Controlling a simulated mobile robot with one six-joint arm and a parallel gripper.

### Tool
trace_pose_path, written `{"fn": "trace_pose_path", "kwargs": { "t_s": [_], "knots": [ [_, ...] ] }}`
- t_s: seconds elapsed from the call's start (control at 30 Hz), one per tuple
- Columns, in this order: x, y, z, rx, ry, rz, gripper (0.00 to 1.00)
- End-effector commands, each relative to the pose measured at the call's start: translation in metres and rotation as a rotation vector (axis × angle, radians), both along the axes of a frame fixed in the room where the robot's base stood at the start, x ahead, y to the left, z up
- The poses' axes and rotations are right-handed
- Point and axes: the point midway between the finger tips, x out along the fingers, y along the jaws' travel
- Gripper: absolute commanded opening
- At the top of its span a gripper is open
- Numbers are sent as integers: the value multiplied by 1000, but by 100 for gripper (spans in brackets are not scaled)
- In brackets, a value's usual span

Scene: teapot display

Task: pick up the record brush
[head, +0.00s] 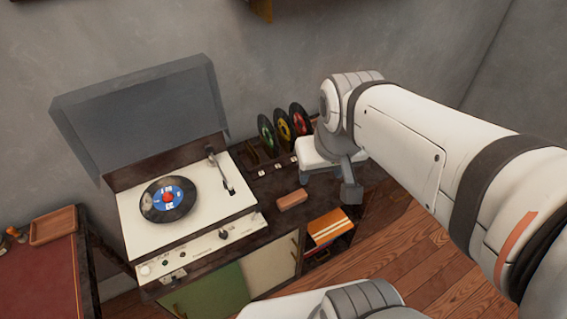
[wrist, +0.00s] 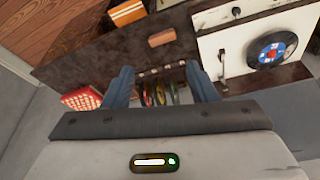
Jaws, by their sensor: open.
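The record brush looks like a small brown-pink block (head: 292,199). It lies on the dark cabinet top, right of the turntable and near the front edge. It also shows in the wrist view (wrist: 162,37), beyond the fingertips and roughly centred between them. My gripper (head: 328,185) is over the right part of the cabinet, to the right of the brush in the head view. In the wrist view my gripper (wrist: 158,68) has its two blue-grey fingers wide apart with nothing held between them. The brush is clear of both fingers.
The turntable (head: 240,205) with a raised lid (head: 140,110) stands left of the brush. A rack of several records (head: 284,125) stands behind it. An orange striped box (head: 330,228) is in front, lower down. A red-and-white item (wrist: 82,98) lies beside one finger.

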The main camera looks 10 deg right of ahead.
Motion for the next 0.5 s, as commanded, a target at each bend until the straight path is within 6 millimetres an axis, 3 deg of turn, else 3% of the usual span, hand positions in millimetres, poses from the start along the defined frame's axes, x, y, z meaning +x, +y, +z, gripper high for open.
{"fn": "trace_pose_path", "kwargs": {
  "t_s": [0.27,0.5],
  "knots": [
    [77,0,-87,-21,105,98,76],
    [150,0,-190,-36,200,194,95]
  ]
}}
